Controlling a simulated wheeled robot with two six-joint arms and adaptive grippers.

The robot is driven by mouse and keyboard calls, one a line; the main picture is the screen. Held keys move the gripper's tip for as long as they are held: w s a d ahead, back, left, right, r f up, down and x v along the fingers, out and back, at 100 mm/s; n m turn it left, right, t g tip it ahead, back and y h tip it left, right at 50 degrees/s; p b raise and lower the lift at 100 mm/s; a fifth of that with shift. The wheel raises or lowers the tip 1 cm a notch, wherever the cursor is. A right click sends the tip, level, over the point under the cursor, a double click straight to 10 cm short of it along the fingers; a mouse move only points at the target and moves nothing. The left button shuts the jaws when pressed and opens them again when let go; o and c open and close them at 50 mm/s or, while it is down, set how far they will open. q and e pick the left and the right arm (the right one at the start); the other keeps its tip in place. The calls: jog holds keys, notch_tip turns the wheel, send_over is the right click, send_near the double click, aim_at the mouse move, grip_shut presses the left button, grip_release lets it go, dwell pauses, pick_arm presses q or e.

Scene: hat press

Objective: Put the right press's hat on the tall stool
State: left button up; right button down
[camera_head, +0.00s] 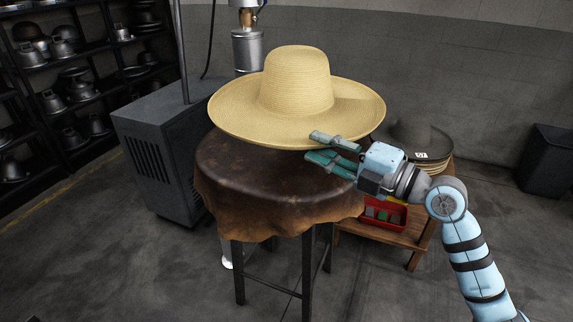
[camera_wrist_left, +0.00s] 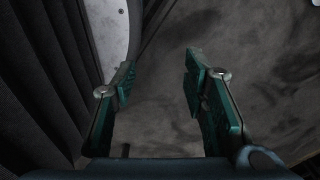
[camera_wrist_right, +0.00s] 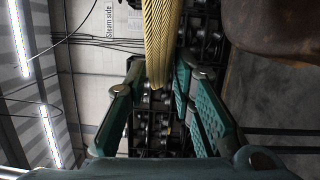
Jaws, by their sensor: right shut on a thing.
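A straw hat (camera_head: 298,85) with a wide brim is upright above the tall stool in the head view. The tall stool (camera_head: 270,185) has a round top under a draped brown leather cover and dark legs. My right gripper (camera_head: 325,147) is shut on the near right edge of the brim. In the right wrist view the brim (camera_wrist_right: 163,40) shows edge-on between the fingers, with a gap between it and the stool top (camera_wrist_right: 275,25). My left gripper (camera_wrist_left: 160,80) is open and empty in the left wrist view; it is outside the head view.
A grey cabinet (camera_head: 150,160) and a metal press (camera_head: 248,50) stand behind the stool. A low wooden table (camera_head: 400,240) at right holds a dark hat (camera_head: 418,135) and a red bin (camera_head: 385,215). Shelves (camera_head: 75,75) with metal forms line the left. The front floor is clear.

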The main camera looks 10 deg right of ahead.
aim_at(329, 123)
jog(key=shift+m+t+h, duration=0.4)
jog(key=shift+m+h, duration=0.1)
jog(key=w+d, duration=0.1)
jog(key=w+d+b, duration=0.2)
jog(key=shift+w+d+f, duration=0.15)
jog(key=shift+w+f, duration=0.1)
jog(key=shift+w, duration=0.1)
jog(key=w, duration=0.1)
jog(key=w+d+b, duration=0.1)
jog(key=w+d, duration=0.1)
jog(key=shift+d+r+m+t+h, duration=0.2)
jog(key=shift+r+m+t+h, duration=0.1)
jog(key=shift+r+m+h, duration=0.1)
notch_tip(329, 123, down, 18)
jog(key=s+b, duration=0.1)
jog(key=b, duration=0.4)
jog(key=shift+f, duration=0.15)
jog(key=c, duration=1.4)
grip_release()
pick_arm(q)
jog(key=w+a+f, duration=0.1)
jog(key=w+f, duration=0.2)
jog(key=f, duration=0.7)
jog(key=shift+w+f, duration=0.15)
jog(key=shift+f, duration=0.1)
pick_arm(e)
jog(key=shift+o, duration=0.2)
pick_arm(q)
jog(key=shift+r, duration=0.1)
